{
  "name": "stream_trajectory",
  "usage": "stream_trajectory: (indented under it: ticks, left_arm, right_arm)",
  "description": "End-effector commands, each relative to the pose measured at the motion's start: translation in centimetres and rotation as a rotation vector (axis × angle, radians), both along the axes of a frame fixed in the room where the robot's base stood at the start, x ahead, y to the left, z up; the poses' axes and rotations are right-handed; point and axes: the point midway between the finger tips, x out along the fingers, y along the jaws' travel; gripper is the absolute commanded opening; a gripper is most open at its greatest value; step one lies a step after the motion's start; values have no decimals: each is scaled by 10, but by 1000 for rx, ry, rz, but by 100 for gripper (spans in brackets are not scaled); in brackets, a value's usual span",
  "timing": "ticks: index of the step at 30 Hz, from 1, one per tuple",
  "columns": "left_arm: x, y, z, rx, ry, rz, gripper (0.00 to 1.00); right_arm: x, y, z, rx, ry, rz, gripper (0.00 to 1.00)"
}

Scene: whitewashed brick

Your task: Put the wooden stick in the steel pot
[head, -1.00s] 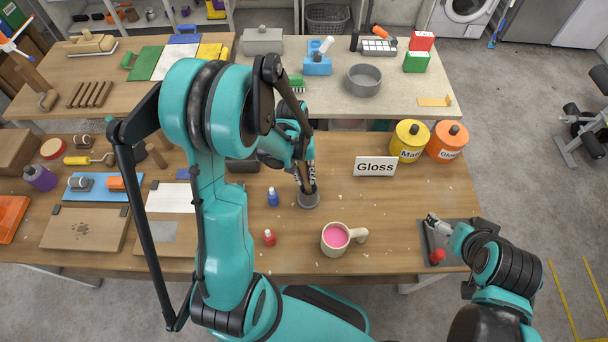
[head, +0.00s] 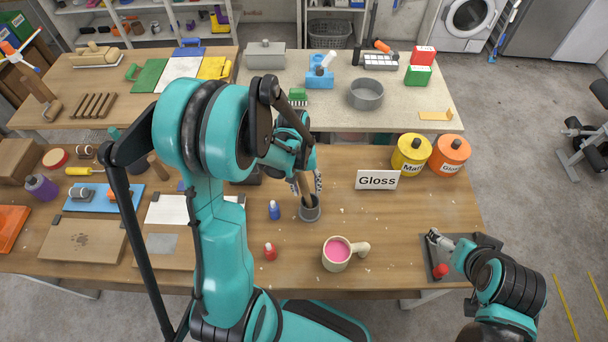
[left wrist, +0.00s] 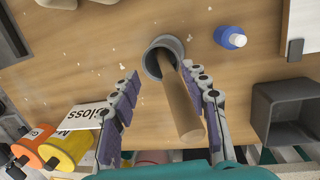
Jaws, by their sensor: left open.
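The wooden stick (head: 305,189) stands tilted with its lower end inside the steel pot (head: 310,214), a small grey cylinder on the front table. In the left wrist view the stick (left wrist: 180,103) leans out over the rim of the pot (left wrist: 151,66). My left gripper (head: 306,187) is open above the pot, its fingers on either side of the stick. The left wrist view shows gaps between both fingers (left wrist: 164,112) and the stick. My right gripper (head: 432,236) is at the grey tray on the table's right end; its jaws are too small to read.
A blue bottle (head: 274,210) stands just left of the pot, a red bottle (head: 270,251) and a mug of pink paint (head: 336,256) in front. A Gloss sign (head: 377,180) and yellow (head: 411,155) and orange (head: 450,155) tins stand right. The table between pot and sign is clear.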

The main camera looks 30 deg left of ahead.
Motion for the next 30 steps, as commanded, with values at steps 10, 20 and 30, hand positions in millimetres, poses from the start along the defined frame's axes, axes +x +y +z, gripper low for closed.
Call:
stream_trajectory:
  ticks: [10, 20, 30]
  left_arm:
    - [3, 13, 72, 0, 0, 2, 46]
    - [5, 18, 102, 0, 0, 0, 46]
    - [0, 12, 102, 19, -42, -20, 46]
  right_arm:
    - [0, 0, 0, 0, 0, 0, 93]
    - [0, 0, 0, 0, 0, 0, 93]
    - [0, 0, -9, 0, 0, 0, 93]
